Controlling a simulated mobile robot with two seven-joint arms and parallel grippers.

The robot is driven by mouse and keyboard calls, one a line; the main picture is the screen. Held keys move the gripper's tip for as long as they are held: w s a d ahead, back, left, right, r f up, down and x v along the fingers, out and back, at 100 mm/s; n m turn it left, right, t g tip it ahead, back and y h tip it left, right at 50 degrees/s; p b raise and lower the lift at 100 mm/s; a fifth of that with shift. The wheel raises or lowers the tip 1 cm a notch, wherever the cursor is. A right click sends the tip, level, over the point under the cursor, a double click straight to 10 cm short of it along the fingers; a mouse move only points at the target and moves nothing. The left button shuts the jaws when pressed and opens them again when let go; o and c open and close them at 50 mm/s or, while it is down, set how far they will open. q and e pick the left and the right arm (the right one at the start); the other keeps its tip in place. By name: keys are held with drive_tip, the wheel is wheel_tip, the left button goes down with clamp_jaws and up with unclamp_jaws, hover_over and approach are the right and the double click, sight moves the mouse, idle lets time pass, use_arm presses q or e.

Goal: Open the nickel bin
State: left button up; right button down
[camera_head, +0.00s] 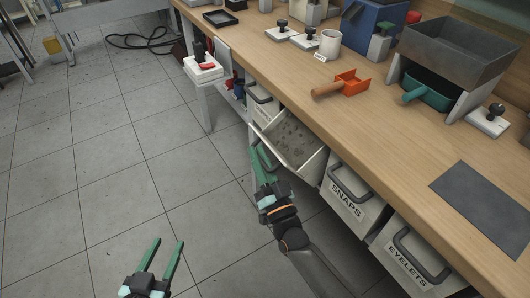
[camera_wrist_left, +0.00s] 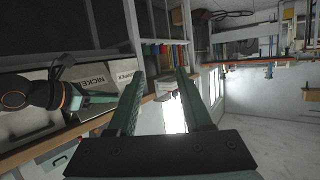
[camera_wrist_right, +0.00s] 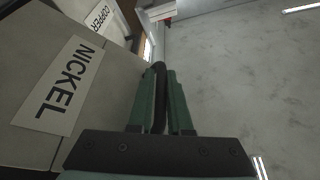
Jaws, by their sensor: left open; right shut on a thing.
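The nickel bin (camera_head: 318,166) is a pale, tilt-out bin under the bench edge. It is tipped out, and its inside with small grey pieces shows in the head view. Its NICKEL label (camera_wrist_right: 62,85) is clear in the right wrist view. My right gripper (camera_head: 262,160) is shut on the bin's dark handle (camera_wrist_right: 159,95), which runs between its green fingers. My left gripper (camera_head: 162,258) is open and empty, low over the floor, left of the bin. The left wrist view also shows the nickel bin (camera_wrist_left: 80,76) and my right gripper beside it.
The copper bin (camera_head: 262,104) is beyond the nickel bin; the snaps bin (camera_head: 345,192) and eyelets bin (camera_head: 405,255) are nearer. The wooden bench (camera_head: 375,130) carries an orange scoop (camera_head: 350,83) and a grey hopper (camera_head: 455,48).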

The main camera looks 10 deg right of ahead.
use_arm(q)
drive_tip(key=shift+w+r+t, duration=0.25)
drive_tip(key=shift+r+t, duration=0.1)
drive_tip(key=shift+r, duration=0.35)
drive_tip(key=shift+w+r+t, duration=0.2)
drive_tip(key=shift+r+t, duration=0.1)
drive_tip(key=shift+r, duration=0.45)
drive_tip(key=shift+w+r+t, duration=0.25)
drive_tip(key=shift+r+t, duration=0.1)
drive_tip(key=shift+r, duration=0.35)
use_arm(e)
drive_tip(key=shift+s+a+f+n+y, duration=0.2)
drive_tip(key=shift+a+f+n+y, duration=0.2)
drive_tip(key=shift+a+n+y, duration=0.25)
drive_tip(key=c, duration=0.9)
unclamp_jaws()
use_arm(q)
drive_tip(key=shift+f, duration=0.1)
use_arm(e)
drive_tip(key=shift+d+f+h, duration=0.1)
drive_tip(key=shift+h, duration=0.15)
